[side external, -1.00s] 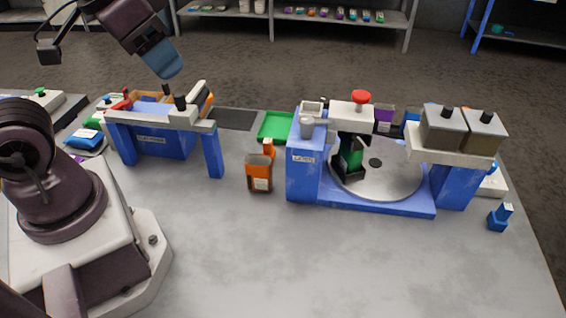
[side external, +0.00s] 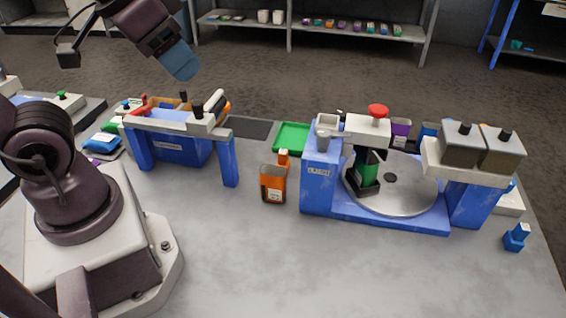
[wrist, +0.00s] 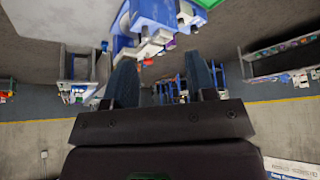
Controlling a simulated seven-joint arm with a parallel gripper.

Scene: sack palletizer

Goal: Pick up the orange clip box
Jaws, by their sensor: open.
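The orange clip box (side external: 272,186) stands upright on the grey table, between the two blue stations, with a pale label on its front and a narrower orange part on top. My gripper (side external: 181,64) is high up at the upper left, above and behind the left station and well apart from the box. In the wrist view my gripper (wrist: 162,82) shows two dark blue fingers spread apart with nothing between them. I cannot make out the orange box in the wrist view.
A blue station with a round metal turntable (side external: 413,190) stands right of the box. A blue frame (side external: 228,162) stands to its left. A green tray (side external: 291,137) lies behind it. The table in front (side external: 300,265) is clear. A small blue item (side external: 515,238) lies at right.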

